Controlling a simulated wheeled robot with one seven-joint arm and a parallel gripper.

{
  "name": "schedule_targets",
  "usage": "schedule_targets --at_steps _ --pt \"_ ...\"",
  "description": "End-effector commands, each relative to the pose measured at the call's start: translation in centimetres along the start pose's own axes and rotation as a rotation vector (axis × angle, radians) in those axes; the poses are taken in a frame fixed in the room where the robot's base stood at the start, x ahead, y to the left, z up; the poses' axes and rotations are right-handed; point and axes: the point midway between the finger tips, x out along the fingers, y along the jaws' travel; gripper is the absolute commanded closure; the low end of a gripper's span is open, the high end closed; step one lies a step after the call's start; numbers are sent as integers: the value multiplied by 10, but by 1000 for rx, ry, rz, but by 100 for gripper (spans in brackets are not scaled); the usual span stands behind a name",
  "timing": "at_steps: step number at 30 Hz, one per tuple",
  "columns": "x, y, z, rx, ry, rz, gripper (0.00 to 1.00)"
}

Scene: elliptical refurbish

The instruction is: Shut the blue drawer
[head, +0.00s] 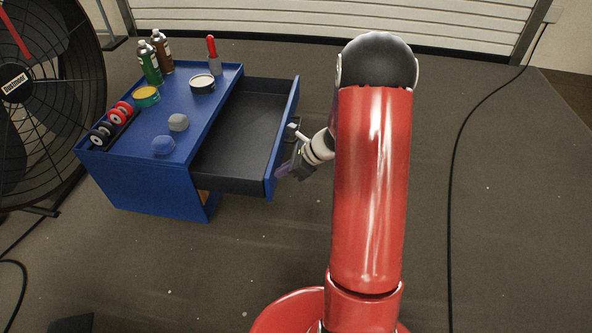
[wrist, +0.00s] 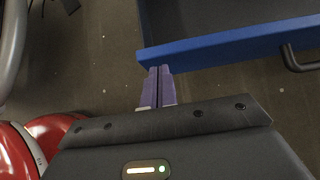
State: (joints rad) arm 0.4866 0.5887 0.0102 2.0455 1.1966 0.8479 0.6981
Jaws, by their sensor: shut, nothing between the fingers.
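The blue drawer (head: 284,137) is pulled well out of the right side of a blue cabinet (head: 150,185), and its dark inside looks empty. My gripper (head: 282,172) is shut and empty at the outer face of the drawer front, close to its near end. In the wrist view the shut purple fingertips (wrist: 160,72) meet or nearly meet the lower edge of the blue drawer front (wrist: 225,42); I cannot tell whether they touch. A dark handle (wrist: 300,62) on the front lies to the right of the fingers. My arm hides part of the floor right of the drawer.
A large fan (head: 45,95) stands left. A cable (head: 452,170) crosses the otherwise open floor at right.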

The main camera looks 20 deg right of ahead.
Motion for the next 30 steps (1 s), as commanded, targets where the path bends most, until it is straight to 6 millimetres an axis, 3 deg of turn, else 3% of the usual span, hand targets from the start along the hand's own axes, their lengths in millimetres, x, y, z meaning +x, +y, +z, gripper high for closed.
schedule_targets --at_steps 17,23,30 --pt "8 0 8 -1 -1 1 100" --pt "31 1 32 -4 -2 5 100" --pt "78 2 79 -5 -2 5 100"
